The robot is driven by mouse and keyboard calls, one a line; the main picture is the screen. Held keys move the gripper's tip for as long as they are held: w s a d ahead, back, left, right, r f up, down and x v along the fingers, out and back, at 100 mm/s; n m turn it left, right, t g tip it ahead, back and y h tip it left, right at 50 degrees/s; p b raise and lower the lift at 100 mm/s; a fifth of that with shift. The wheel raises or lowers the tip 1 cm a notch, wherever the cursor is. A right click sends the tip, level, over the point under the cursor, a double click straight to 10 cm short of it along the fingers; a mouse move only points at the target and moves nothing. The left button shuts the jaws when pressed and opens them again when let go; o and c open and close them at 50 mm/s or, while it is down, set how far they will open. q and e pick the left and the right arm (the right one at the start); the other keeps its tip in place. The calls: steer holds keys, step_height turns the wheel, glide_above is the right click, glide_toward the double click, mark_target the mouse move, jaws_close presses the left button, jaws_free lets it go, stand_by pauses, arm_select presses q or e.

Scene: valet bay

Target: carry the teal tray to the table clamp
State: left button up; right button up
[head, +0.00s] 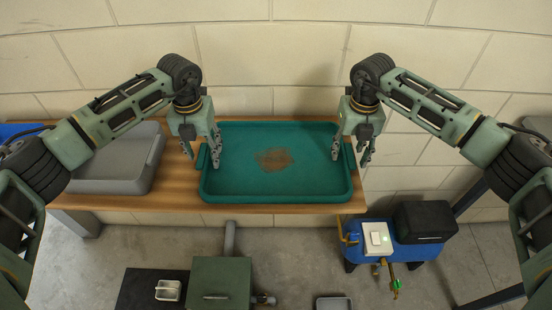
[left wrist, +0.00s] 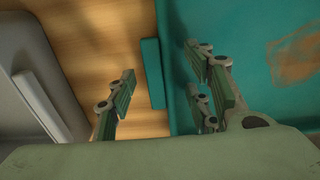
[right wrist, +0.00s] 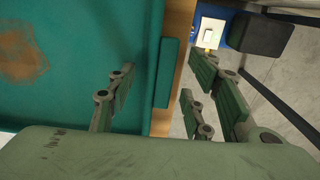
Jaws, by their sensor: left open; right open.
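The teal tray (head: 310,182) lies flat on the wooden shelf, with a brown stain in its middle. It has a handle at each short end. My left gripper (head: 203,158) is open above the tray's left end; in the left wrist view its fingers (left wrist: 160,98) stand on either side of the left handle (left wrist: 152,73). My right gripper (head: 351,158) is open above the right end; in the right wrist view its fingers (right wrist: 160,92) stand on either side of the right handle (right wrist: 166,72). Neither visibly grips a handle. I cannot make out a table clamp for certain.
A grey tray (head: 118,178) stands on the shelf (head: 180,190) left of the teal one. A blue stand (head: 365,256) with a white switch box (head: 377,239) and a black box (head: 425,221) is below right. A green box (head: 221,283) stands low in front. A wall is behind.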

arm_select(q)
jaws_close()
arm_select(e)
jaws_close()
arm_select(q)
steer(key=shift+r, duration=0.1)
arm_select(e)
steer(key=shift+r, duration=0.1)
stand_by(0.4)
